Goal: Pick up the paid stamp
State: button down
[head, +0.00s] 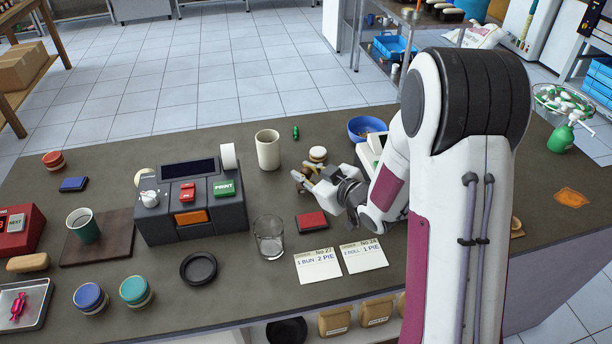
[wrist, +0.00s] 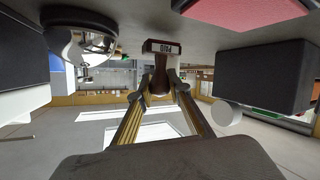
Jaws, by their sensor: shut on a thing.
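The paid stamp (wrist: 161,47) shows in the wrist view as a dark red base lettered PAID, upside down there, with a brown handle. My gripper (wrist: 161,82) is shut on the handle, one finger on each side. In the head view my gripper (head: 308,183) is low over the counter, left of the blue bowl, and the stamp is a small brown shape (head: 298,177) at its fingertips, mostly hidden. The base is at or very near the counter top; I cannot tell whether it touches.
A red ink pad (head: 311,222) lies just in front of my gripper. A glass (head: 269,238), a cream cup (head: 268,150), a round cream-and-brown item (head: 318,155) and the till (head: 190,205) stand around it. Two order cards (head: 318,265) lie in front.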

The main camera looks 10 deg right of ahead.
aim_at(305, 169)
jog(key=shift+r, duration=4.4)
